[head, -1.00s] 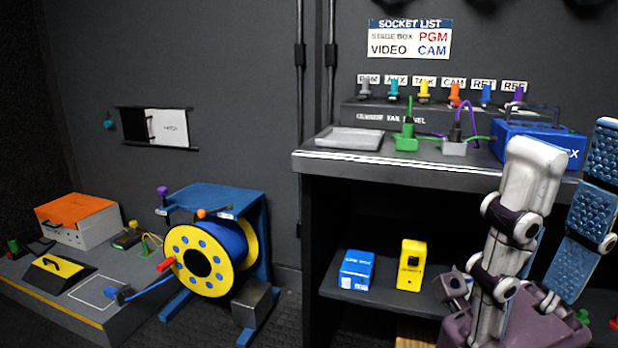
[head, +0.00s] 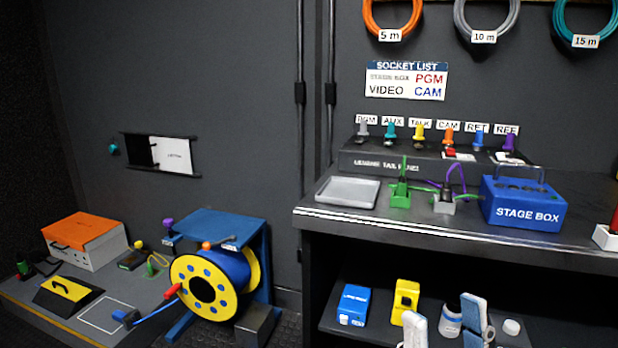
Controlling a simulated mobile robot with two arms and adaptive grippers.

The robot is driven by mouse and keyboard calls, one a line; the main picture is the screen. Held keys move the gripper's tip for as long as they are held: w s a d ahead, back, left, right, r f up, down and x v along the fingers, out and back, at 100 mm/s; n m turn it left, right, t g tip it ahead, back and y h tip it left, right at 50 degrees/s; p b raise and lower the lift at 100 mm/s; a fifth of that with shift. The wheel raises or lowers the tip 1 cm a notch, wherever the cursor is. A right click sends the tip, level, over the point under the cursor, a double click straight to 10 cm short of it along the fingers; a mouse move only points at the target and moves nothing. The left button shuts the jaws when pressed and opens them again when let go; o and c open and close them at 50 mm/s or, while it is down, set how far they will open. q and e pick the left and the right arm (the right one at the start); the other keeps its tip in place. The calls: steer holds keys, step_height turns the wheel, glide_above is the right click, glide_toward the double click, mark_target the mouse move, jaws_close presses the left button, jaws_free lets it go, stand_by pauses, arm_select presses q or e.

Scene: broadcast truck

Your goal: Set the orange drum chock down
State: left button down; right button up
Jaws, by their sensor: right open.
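I cannot make out an orange drum chock in the head view. The cable drum (head: 205,285), blue with a yellow flange, stands in its blue frame (head: 222,226) on the floor at left centre. A dark grey block (head: 256,325) sits at the right foot of this frame. My right gripper (head: 446,326) shows at the bottom edge, in front of the shelf under the counter. Its two pale, blue-padded fingers are apart, and I see nothing held between them. My left gripper is out of view.
The counter bears a grey tray (head: 347,192) and a blue stage box (head: 522,204). Blue (head: 354,304) and yellow (head: 405,300) boxes stand on the shelf.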

steer(key=w+a+f+g+h+p, duration=0.1)
steer(key=w+a+f+g+p, duration=0.1)
steer(key=w+f+g+p, duration=0.4)
steer(key=w+a+f+g+h+p, duration=0.15)
steer(key=w+f+p, duration=0.25)
steer(key=w+f, duration=0.55)
step_height(320, 180, down, 19)
steer(key=s+d+g+h+p, duration=0.2)
steer(key=g+p, duration=0.6)
steer(key=s+d+f+g+h+p, duration=0.1)
steer(key=s+d+f+g+p, duration=0.2)
steer(key=s+f, duration=0.4)
steer(key=s+d+f+g+h+p, duration=0.1)
steer(key=s+f+g+p, duration=0.2)
steer(key=s+f+p, duration=0.25)
steer(key=s+d+f+g+p, duration=0.2)
steer(key=s, duration=0.7)
steer(key=s+d+f+g+h+p, duration=0.1)
steer(key=s+d+f+g+p, duration=0.1)
steer(key=s, duration=0.7)
steer(key=s+d+f+g+h+p, duration=0.1)
steer(key=s+d+f+g+p, duration=0.1)
steer(key=s, duration=0.7)
steer(key=shift+s+d+f+m+g+p, duration=0.2)
steer(key=shift+d+m+g+p, duration=0.1)
steer(key=shift+d+g+p, duration=0.55)
steer(key=shift+a, duration=0.1)
